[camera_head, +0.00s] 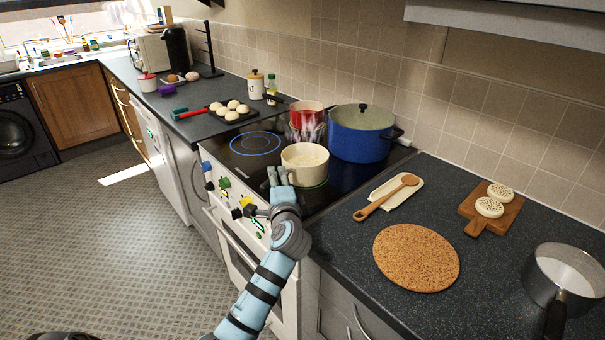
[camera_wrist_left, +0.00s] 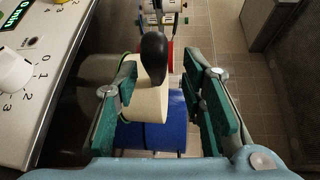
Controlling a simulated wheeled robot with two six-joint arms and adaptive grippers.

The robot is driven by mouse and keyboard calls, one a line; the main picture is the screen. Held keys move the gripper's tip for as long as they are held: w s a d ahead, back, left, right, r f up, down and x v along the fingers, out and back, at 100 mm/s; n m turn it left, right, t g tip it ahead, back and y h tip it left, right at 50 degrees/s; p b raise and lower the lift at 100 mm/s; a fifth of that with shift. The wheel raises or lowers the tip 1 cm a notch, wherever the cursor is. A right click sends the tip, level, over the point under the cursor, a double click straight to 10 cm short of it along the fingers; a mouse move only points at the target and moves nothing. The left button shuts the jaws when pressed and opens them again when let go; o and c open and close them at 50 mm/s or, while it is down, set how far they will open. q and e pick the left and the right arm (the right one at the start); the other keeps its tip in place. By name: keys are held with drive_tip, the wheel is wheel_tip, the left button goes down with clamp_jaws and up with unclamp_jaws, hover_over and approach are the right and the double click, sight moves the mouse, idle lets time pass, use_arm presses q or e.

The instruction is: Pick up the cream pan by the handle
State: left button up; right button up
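The cream pan (camera_head: 304,163) stands upright on the front right part of the black hob. In the left wrist view its cream side (camera_wrist_left: 150,105) and black handle (camera_wrist_left: 153,58) show between my fingers. My left gripper (camera_head: 278,177) is at the pan's near side, over the front edge of the stove. In the left wrist view my left gripper (camera_wrist_left: 160,82) is open, one green-padded finger on each side of the handle, with a clear gap on the right. In the head view the gripper hides the handle. My right gripper is not in view.
A blue pot (camera_head: 361,133) and a red pan (camera_head: 306,115) stand close behind the cream pan. Stove knobs (camera_head: 224,183) lie below the gripper. A cork mat (camera_head: 416,258), a spoon rest (camera_head: 396,190) and a steel pan (camera_head: 565,275) are on the right counter. The floor at left is clear.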

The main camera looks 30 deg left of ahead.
use_arm(q)
drive_tip(key=shift+f+x, duration=0.25)
drive_tip(key=shift+x, duration=0.9)
drive_tip(key=shift+w+f, duration=0.1)
drive_tip(key=shift+w, duration=0.2)
drive_tip(key=shift+s+d+r, duration=0.15)
drive_tip(key=shift+s+r, duration=0.1)
drive_tip(key=shift+s, duration=0.1)
clamp_jaws()
drive_tip(key=shift+w+f, duration=0.1)
drive_tip(key=shift+w, duration=0.05)
drive_tip(key=shift+r, duration=0.25)
